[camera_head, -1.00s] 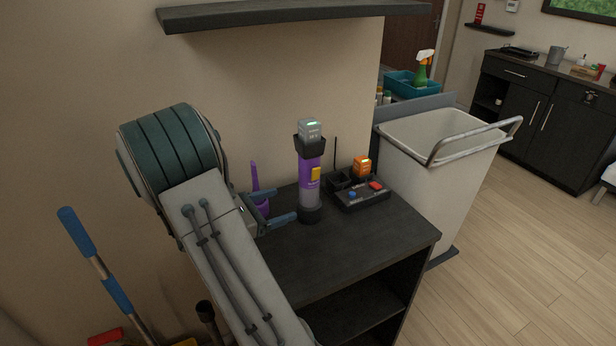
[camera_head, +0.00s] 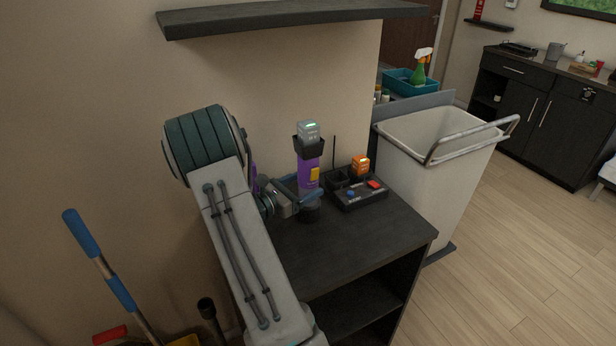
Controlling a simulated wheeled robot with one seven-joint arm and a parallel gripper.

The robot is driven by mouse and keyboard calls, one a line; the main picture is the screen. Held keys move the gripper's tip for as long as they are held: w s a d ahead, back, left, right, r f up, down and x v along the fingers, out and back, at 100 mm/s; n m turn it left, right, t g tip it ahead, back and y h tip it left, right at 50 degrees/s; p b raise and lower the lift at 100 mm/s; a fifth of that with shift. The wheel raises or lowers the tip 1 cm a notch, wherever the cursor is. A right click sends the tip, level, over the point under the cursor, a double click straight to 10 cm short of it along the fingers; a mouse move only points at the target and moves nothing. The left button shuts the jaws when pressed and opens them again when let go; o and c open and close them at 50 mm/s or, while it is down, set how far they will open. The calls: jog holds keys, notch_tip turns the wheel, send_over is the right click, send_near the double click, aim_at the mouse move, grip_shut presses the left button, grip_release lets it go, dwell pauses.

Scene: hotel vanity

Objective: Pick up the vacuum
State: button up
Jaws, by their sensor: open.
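The vacuum (camera_head: 309,170) is a small upright handheld with a purple body, a grey top, a dark collar and a yellow patch. It stands on the dark shelf unit (camera_head: 350,246), near the wall. My gripper (camera_head: 308,189) is at its lower body, reaching in from the left. The fingers are open, one on the far side and one on the near side, with the vacuum's lower part between them. The near finger hides part of the lower body. I cannot tell whether either finger touches it.
A dark box with red and blue buttons (camera_head: 362,194) and an orange item (camera_head: 360,164) stand close right of the vacuum. A white bin (camera_head: 425,185) stands beyond. A wall shelf (camera_head: 290,18) hangs above. The unit's front top is clear.

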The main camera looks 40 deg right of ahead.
aim_at(314, 181)
jog(key=d, duration=0.3)
jog(key=shift+s+d+p, duration=0.15)
jog(key=shift+d+p, duration=0.25)
jog(key=c, duration=1.4)
jog(key=shift+r, duration=0.1)
